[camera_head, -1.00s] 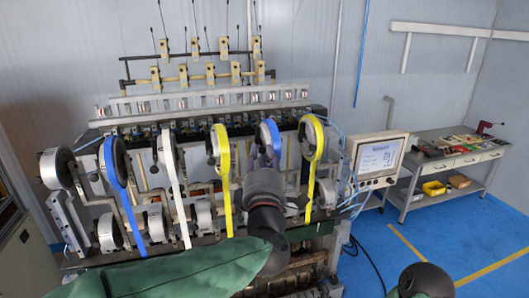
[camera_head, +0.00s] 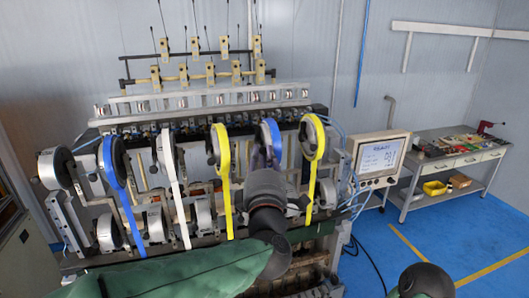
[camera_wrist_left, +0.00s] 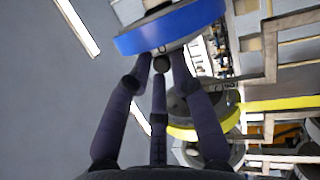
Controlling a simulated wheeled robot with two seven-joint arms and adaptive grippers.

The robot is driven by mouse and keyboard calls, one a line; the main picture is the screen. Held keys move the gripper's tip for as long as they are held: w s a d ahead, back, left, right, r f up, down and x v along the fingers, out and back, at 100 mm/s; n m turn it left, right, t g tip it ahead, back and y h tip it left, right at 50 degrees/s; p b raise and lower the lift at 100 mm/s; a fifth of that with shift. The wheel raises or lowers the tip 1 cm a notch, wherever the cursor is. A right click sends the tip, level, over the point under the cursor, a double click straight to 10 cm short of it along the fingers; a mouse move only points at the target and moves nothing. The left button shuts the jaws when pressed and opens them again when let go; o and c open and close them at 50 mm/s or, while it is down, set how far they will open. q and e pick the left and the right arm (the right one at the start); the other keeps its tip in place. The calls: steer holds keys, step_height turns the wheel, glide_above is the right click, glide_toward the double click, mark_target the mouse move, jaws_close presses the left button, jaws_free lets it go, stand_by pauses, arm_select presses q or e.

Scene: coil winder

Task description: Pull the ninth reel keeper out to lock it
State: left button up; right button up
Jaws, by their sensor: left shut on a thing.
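My left gripper (camera_head: 263,158) is in front of the second reel from the right on the coil winder, a reel with a blue band (camera_head: 271,137). In the left wrist view, its fingers (camera_wrist_left: 160,66) close around a small dark round knob, the reel keeper (camera_wrist_left: 161,63), just in front of the blue-banded reel (camera_wrist_left: 172,30). The fingers and wrist hide the keeper in the head view. I cannot tell how far out the keeper stands.
Neighbouring reels carry yellow bands, one at the right (camera_head: 313,150) and one to the left (camera_head: 223,165). A control screen (camera_head: 380,157) stands to the right. A workbench (camera_head: 450,160) with tools is further right. The blue floor (camera_head: 440,235) there is open.

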arm_select(q)
steer(key=shift+s+a+r, duration=0.15)
steer(key=shift+r, duration=0.05)
steer(key=shift+c, duration=0.3)
steer(key=shift+s, duration=0.45)
steer(key=o, duration=0.6)
steer(key=shift+s, duration=0.1)
steer(key=shift+d+f, duration=0.2)
steer(key=shift+s+d+b, duration=0.2)
steer(key=shift+s+b, duration=0.9)
steer(key=shift+s, duration=2.5)
